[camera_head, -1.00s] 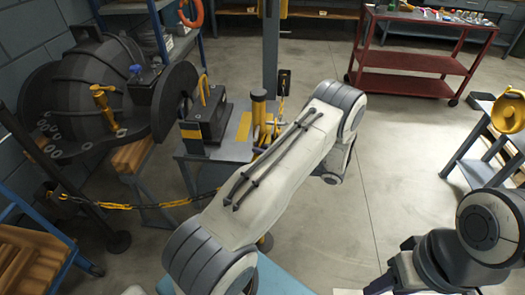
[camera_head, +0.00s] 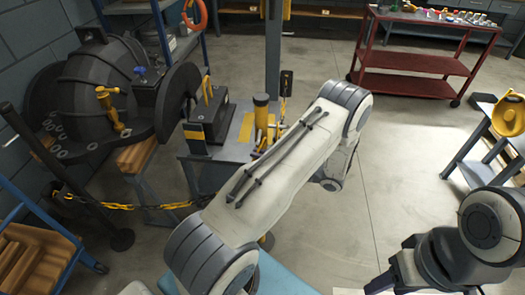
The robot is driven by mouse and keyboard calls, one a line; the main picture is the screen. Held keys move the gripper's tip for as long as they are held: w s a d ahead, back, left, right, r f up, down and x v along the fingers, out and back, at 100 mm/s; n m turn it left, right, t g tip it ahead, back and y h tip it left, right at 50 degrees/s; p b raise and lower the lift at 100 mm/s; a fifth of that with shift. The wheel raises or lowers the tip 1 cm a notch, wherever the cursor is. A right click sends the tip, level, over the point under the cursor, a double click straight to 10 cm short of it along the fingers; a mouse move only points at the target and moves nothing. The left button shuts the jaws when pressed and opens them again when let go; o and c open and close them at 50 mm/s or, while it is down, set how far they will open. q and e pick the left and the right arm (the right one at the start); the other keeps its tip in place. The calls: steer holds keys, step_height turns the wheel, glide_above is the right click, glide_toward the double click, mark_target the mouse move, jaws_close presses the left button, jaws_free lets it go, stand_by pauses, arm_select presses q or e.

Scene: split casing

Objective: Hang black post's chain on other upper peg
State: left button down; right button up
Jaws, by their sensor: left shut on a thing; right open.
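The black post (camera_head: 87,200) stands at the left, looking slanted in this view, on a round dark foot. A yellow and black chain (camera_head: 130,207) runs from it in a shallow sag to the right, until my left arm's pale forearm hides it. A yellow post with a dark top (camera_head: 261,112) stands behind that forearm, with other yellow parts close beside it; its lower part is hidden. No peg can be told apart clearly.
A grey table (camera_head: 230,150) behind my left arm carries a black block (camera_head: 207,118). A large black casing (camera_head: 95,90) rests at the upper left. A red trolley (camera_head: 412,60) stands at the back right.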

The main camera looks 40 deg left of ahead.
arm_select(q)
steer(key=shift+s+d+r+p, duration=0.3)
steer(key=shift+s+r+p, duration=0.45)
steer(key=shift+s, duration=0.25)
steer(key=shift+s+d+r+p, duration=0.25)
steer(key=shift+s+r+p, duration=0.25)
steer(key=shift+s+p, duration=0.45)
steer(key=shift+s+d+r+p, duration=0.3)
steer(key=shift+s+r+p, duration=0.4)
steer(key=shift+s, duration=0.3)
steer(key=shift+a, duration=0.15)
steer(key=shift+s+a+r, duration=0.1)
steer(key=shift+a, duration=0.2)
